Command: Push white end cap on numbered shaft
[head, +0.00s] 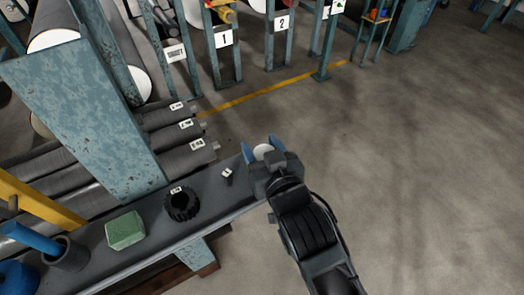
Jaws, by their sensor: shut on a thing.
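My gripper (262,148) is in the middle of the head view, with a blue finger on each side. It is shut on the white end cap (263,152), a round white piece between the fingers. It is held past the right end of the grey bench and clear of the rolls. Several grey rolls with white tags lie to the left. The lowest tagged roll (180,155) and the one above it (165,135) show short shaft ends pointing right, apart from the cap. Their tag numbers are too small to read surely.
The grey bench (225,200) carries a black ring (180,205), a small tagged dark piece (227,177), a green block (125,230) and a dark cup (70,255). A blue-green post (90,110) stands at left. Racks marked 1 (224,38) and 2 (282,23) stand behind. Floor at right is clear.

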